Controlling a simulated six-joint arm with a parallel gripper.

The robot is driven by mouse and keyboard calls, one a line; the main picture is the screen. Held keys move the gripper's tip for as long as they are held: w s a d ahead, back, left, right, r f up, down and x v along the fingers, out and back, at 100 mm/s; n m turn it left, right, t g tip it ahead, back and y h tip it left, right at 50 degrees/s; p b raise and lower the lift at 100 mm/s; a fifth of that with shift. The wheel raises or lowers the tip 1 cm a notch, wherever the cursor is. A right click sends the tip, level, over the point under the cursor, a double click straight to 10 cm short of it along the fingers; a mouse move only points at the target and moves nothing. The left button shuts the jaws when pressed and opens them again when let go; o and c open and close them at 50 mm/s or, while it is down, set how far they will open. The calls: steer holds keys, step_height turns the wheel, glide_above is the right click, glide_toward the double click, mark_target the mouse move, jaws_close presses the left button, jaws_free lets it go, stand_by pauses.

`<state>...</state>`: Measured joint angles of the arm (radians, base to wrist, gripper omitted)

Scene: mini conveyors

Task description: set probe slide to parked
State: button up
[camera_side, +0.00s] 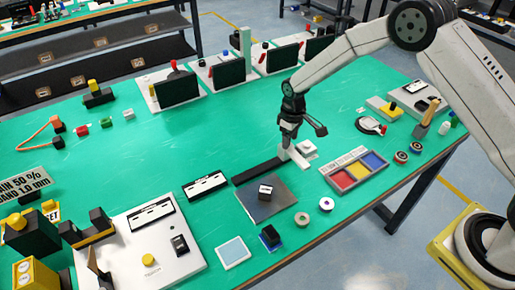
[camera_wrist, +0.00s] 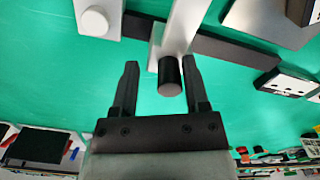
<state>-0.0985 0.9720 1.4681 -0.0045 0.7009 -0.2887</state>
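The probe slide shows as a dark rail (camera_side: 258,171) with a pale carriage (camera_side: 300,151) at its right end. A black cylindrical knob (camera_wrist: 170,76) stands at that end. My gripper (camera_wrist: 160,64) is open, with the knob between its fingers, nearer the right finger; I cannot tell whether they touch. In the side view my gripper (camera_side: 290,140) is down at the carriage and partly hides it.
A black-and-white label card (camera_side: 205,186) is near the rail's left end. A tray with red, yellow and blue compartments (camera_side: 334,167) stands to the right.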

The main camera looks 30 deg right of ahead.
mark_target(292, 146)
steer(key=shift+a, duration=0.15)
steer(key=shift+r, duration=0.15)
steer(key=shift+r, duration=3.8)
steer(key=shift+s, duration=0.1)
steer(key=s+d+r+m+t, duration=0.1)
steer(key=s+d+r+m, duration=0.1)
steer(key=s, duration=0.9)
steer(key=s+d+r+m+t, duration=0.1)
steer(key=s+d+r+m, duration=0.1)
steer(key=s, duration=1)
step_height(292, 146, up, 2)
steer(key=shift+s+d+t, duration=0.3)
steer(key=shift+d, duration=0.4)
